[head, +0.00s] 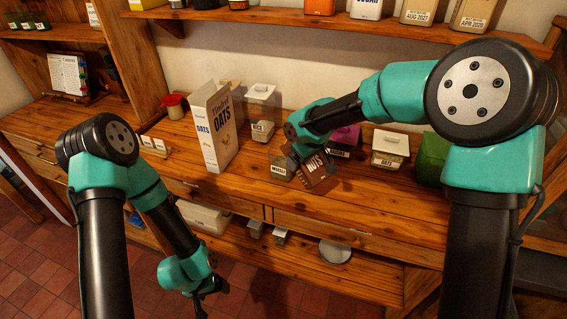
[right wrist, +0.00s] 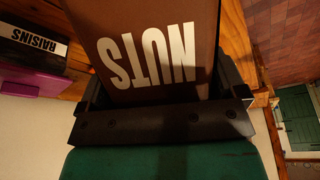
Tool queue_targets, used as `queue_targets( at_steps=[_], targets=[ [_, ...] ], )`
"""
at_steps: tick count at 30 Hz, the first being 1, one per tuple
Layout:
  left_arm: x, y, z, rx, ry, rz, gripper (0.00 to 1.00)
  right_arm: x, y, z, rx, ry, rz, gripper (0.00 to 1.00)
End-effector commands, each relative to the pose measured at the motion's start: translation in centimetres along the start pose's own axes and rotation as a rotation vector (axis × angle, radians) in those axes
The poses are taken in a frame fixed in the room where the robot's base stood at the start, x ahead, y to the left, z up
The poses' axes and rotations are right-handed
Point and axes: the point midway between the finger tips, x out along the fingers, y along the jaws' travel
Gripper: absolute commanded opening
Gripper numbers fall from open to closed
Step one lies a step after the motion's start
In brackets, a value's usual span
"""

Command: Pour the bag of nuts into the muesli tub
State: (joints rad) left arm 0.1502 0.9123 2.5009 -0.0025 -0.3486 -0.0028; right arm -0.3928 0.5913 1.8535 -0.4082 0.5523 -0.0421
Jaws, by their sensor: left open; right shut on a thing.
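The brown bag of nuts (head: 319,172), marked NUTS, is held tilted by my right gripper (head: 299,160) over the counter. In the right wrist view the bag (right wrist: 145,45) sits between the fingers of that gripper (right wrist: 160,110), its lettering upside down. The small muesli tub (head: 279,171) stands on the counter just left of the bag, partly hidden by the gripper and bag. I cannot tell whether the bag's mouth is over the tub, and no nuts are seen falling. My left gripper (head: 212,290) is open and empty, low in front of the counter.
A tall oats box (head: 213,125) and a rice tub (head: 260,112) stand left of the muesli tub. A purple raisins container (head: 345,141), a white tub (head: 389,150) and a green container (head: 432,160) stand to the right. The counter's front right (head: 385,205) is clear.

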Motion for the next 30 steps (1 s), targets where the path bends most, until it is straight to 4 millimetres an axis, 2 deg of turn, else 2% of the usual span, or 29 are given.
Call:
queue_targets(
  at_steps=[12, 23, 30],
  targets=[
    [0.0, 0.0, 0.0, 0.0, 0.0, 0.0, 0.84, -0.2, 0.0, -0.4, 0.001, -0.118, 0.0, 0.58],
    [0.0, 0.0, 0.0, 0.0, 0.0, 0.0, 0.84, -0.3, 0.0, -0.5, 0.0, -0.136, 0.0, 0.58],
    [0.0, 0.0, 0.0, 0.0, 0.0, 0.0, 0.84, -0.7, 0.0, -1.2, -0.001, -0.226, 0.001, 0.58]
  ],
)
